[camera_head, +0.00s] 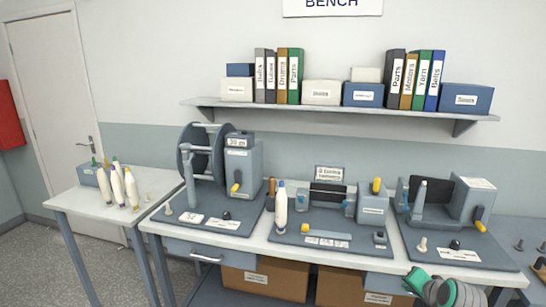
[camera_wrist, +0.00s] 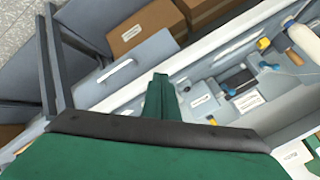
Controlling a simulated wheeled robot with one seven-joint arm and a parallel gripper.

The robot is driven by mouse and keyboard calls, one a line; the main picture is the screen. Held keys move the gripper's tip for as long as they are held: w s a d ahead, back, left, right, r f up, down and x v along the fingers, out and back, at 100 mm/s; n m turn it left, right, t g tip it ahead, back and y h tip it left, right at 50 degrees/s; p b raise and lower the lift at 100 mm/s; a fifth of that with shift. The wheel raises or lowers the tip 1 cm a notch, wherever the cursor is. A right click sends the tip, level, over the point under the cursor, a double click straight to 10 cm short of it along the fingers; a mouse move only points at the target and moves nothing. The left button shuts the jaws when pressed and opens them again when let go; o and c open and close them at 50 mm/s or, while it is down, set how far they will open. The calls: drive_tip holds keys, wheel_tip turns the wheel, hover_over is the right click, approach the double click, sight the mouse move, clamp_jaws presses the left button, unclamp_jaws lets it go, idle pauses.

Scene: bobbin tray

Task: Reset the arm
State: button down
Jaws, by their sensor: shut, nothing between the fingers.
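My gripper (camera_wrist: 160,98) shows in the wrist view as green fingers pressed together, with nothing held between them. It points over the front of the bench, near the drawer (camera_wrist: 135,70) and the machines. In the head view, a green and grey part of my arm shows at the bottom right, in front of the bench's front edge. The fingertips cannot be made out there. The bench (camera_head: 262,245) carries a large-reel machine (camera_head: 243,165) at left, a middle winding machine (camera_head: 372,205) and a right machine (camera_head: 468,200).
A white bobbin (camera_head: 281,210) stands upright on the middle machine's base. Several bobbins (camera_head: 117,188) stand on the left side table (camera_head: 85,203). Cardboard boxes (camera_head: 265,277) sit under the bench. A shelf (camera_head: 340,108) with binders and boxes hangs above. Floor at left is clear.

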drive_tip(key=s+a+f+n+t, duration=0.1)
drive_tip(key=s+a+f, duration=0.3)
drive_tip(key=a+f, duration=0.7)
drive_tip(key=s+a+f+n+t, duration=0.1)
drive_tip(key=s+a+f, duration=0.3)
drive_tip(key=a+f, duration=0.65)
drive_tip(key=s+a+f+n+t, duration=0.1)
drive_tip(key=s+a+f, duration=0.2)
drive_tip(key=s+a, duration=0.3)
drive_tip(key=s+a+f+n, duration=0.15)
drive_tip(key=s+a, duration=0.25)
drive_tip(key=s, duration=0.5)
drive_tip(key=s+a+r+n+t, duration=0.1)
drive_tip(key=s+a+r+n, duration=0.1)
drive_tip(key=s, duration=0.6)
drive_tip(key=s+a+r+n+t, duration=0.1)
drive_tip(key=s+a+r+n, duration=0.1)
drive_tip(key=s+a+r, duration=0.2)
drive_tip(key=s+a+r+n+y, duration=0.1)
drive_tip(key=s+a+r+n, duration=0.1)
drive_tip(key=s+r, duration=0.5)
drive_tip(key=s+a, duration=0.1)
drive_tip(key=s, duration=0.5)
drive_tip(key=shift+r+t, duration=0.25)
drive_tip(key=shift+t, duration=0.15)
